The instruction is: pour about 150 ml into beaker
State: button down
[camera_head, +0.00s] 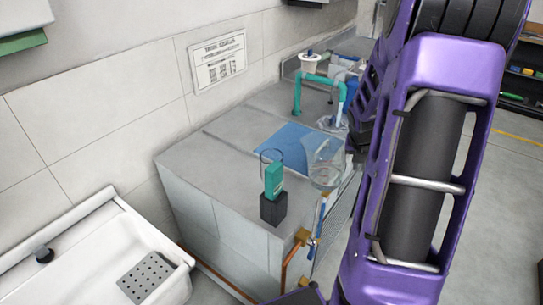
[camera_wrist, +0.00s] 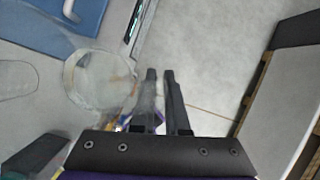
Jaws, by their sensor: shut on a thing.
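A clear glass vessel (camera_head: 325,172), wide at one end, is beside my arm at the bench's right edge. In the wrist view its round outline (camera_wrist: 98,80) lies just left of my fingers. My gripper (camera_wrist: 160,74) has its fingers close together and is shut on this vessel; the exact grip point is hard to make out. In the head view my arm hides the fingers. A clear glass cylinder (camera_head: 271,155), likely the beaker, stands left of the vessel, partly behind a teal block. I cannot tell the liquid level in either.
The grey bench (camera_head: 225,165) carries a blue mat (camera_head: 290,143). The teal block (camera_head: 274,181) is above a black block (camera_head: 273,208) at the front corner. A teal pipe frame (camera_head: 298,92) stands farther back. A white sink (camera_head: 95,260) is at left; pipes run down the bench front.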

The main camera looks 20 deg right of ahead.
aim_at(342, 137)
jog(key=w+a+r+g+h, duration=0.1)
jog(key=r+h, duration=0.1)
jog(key=w+a+r+n+g+h, duration=0.1)
jog(key=a+r+h, duration=0.1)
jog(key=r, duration=0.1)
jog(key=w+a+r+g+h, duration=0.1)
jog(key=a+r+h, duration=0.1)
jog(key=r, duration=0.1)
jog(key=shift+w+n+g, duration=0.3)
jog(key=shift+w+n, duration=0.1)
jog(key=shift+w+a+r+g+h, duration=0.35)
jog(key=shift+a+r+g+h, duration=0.1)
jog(key=shift+h, duration=0.25)
jog(key=shift+w+a+r+n+g+h+b, duration=0.2)
jog(key=shift+a+r+h+b, duration=0.15)
jog(key=shift+r, duration=0.2)
jog(key=shift+w+a+r+n+g+h+b, duration=0.15)
jog(key=shift+w+a+r+n+h+b, duration=0.1)
jog(key=shift+r+h, duration=0.25)
jog(key=shift+w+a+r, duration=0.1)
jog(key=shift+a+r, duration=0.05)
jog(key=shift+r, duration=0.15)
jog(key=shift+w+a+r+n+g+h+b, duration=0.3)
jog(key=shift+w+a+r+h+b, duration=0.15)
jog(key=shift+a+r+h+b, duration=0.3)
